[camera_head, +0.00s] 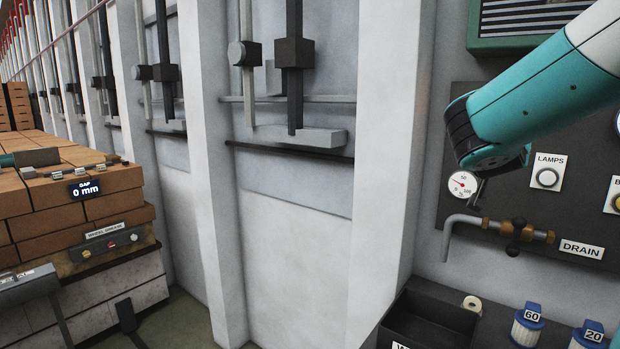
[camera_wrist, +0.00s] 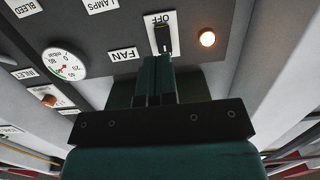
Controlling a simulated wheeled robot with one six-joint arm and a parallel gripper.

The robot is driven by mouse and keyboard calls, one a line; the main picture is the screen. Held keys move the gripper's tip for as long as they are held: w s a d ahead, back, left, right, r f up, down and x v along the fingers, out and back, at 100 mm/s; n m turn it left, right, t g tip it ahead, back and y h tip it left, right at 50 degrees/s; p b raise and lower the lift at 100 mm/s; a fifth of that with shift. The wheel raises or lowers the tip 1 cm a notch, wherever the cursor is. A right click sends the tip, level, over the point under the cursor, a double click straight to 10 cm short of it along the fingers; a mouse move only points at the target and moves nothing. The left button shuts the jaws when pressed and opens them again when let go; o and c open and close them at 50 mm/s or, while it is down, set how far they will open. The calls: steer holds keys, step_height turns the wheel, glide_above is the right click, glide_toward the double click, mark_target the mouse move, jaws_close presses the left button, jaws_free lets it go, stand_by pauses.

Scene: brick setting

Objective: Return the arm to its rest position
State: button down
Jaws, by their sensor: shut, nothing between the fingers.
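My gripper (camera_wrist: 155,68) shows in the wrist view with its two dark green fingers together and nothing between them. Its fingertips are just below a black switch lever (camera_wrist: 163,39) on a white plate marked OFF, with a FAN label beside it. I cannot tell whether the tips touch the lever. In the head view my teal and white arm reaches in from the upper right, in front of the dark control panel (camera_head: 530,200). My fingers cannot be seen there.
An orange lamp (camera_wrist: 207,39) is lit beside the switch, and a gauge (camera_wrist: 65,63) is at the left. Below my arm are a drain pipe with a valve (camera_head: 515,232), a black bin (camera_head: 430,322) and labelled jars (camera_head: 527,325). Brick stacks (camera_head: 75,200) stand at the left.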

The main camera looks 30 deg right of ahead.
steer(key=w+a+f+n+y, duration=0.2)
steer(key=a+f+n+y, duration=0.35)
steer(key=a, duration=0.75)
steer(key=w+a+f+n+y, duration=0.25)
steer(key=a+f+y, duration=0.55)
steer(key=a, duration=0.4)
steer(key=s+a+f+n+g+y, duration=0.3)
steer(key=s+a+n+g+y, duration=0.2)
steer(key=s+a+n, duration=0.6)
steer(key=s+a+g, duration=0.2)
steer(key=s+a, duration=0.5)
steer(key=a, duration=0.1)
steer(key=shift+f+n+g+y, duration=0.2)
steer(key=shift+n+g+y, duration=0.1)
steer(key=shift+n+y, duration=0.1)
